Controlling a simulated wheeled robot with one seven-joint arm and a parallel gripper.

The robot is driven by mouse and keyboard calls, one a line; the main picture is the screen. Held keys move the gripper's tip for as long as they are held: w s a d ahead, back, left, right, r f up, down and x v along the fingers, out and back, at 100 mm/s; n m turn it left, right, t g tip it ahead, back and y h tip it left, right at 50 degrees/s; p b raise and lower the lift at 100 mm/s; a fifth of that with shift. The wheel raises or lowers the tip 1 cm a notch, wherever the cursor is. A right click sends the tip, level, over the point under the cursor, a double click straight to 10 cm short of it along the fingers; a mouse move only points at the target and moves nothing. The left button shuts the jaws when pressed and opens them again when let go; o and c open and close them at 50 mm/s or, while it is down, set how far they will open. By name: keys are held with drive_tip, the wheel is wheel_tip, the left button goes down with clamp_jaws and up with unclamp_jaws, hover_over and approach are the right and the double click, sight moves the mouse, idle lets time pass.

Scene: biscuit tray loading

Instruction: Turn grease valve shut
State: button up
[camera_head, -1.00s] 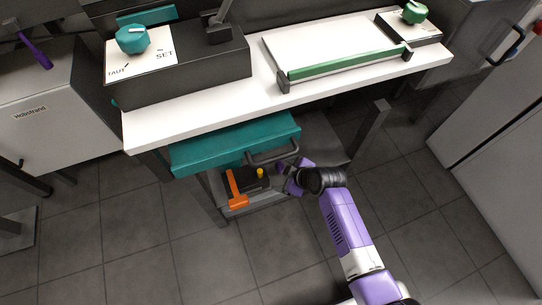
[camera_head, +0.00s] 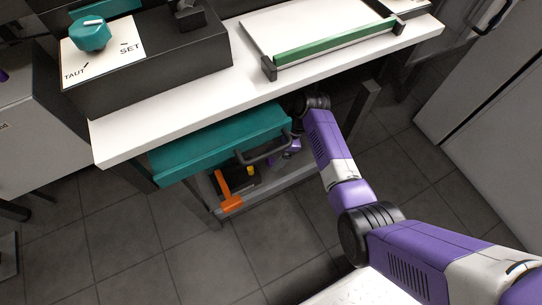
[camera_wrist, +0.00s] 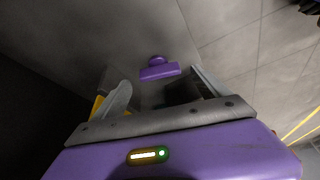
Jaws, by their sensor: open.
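No part here is labelled as the grease valve. In the wrist view a small purple T-shaped handle (camera_wrist: 158,70) stands ahead, between and beyond my fingers, apart from them as far as I can tell. My gripper (camera_wrist: 160,84) is open, with nothing seen between its fingers. In the head view my gripper (camera_head: 287,149) is low under the worktop, partly hidden behind the drawer handle. To its left, on the low shelf, are an orange T-shaped piece (camera_head: 226,190) and a small yellow cap (camera_head: 250,170). The purple handle cannot be clearly picked out in the head view.
A teal drawer (camera_head: 205,146) with a dark bar handle (camera_head: 265,152) juts out above the gripper. The white worktop (camera_head: 180,118) carries a teal knob (camera_head: 90,33) on a TAUT/SET panel and a green bar (camera_head: 335,43). Open tiled floor lies in front.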

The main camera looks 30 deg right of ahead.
sight(270, 158)
drive_tip(key=shift+b+x, duration=0.35)
drive_tip(key=shift+x, duration=0.85)
drive_tip(key=c, duration=1.4)
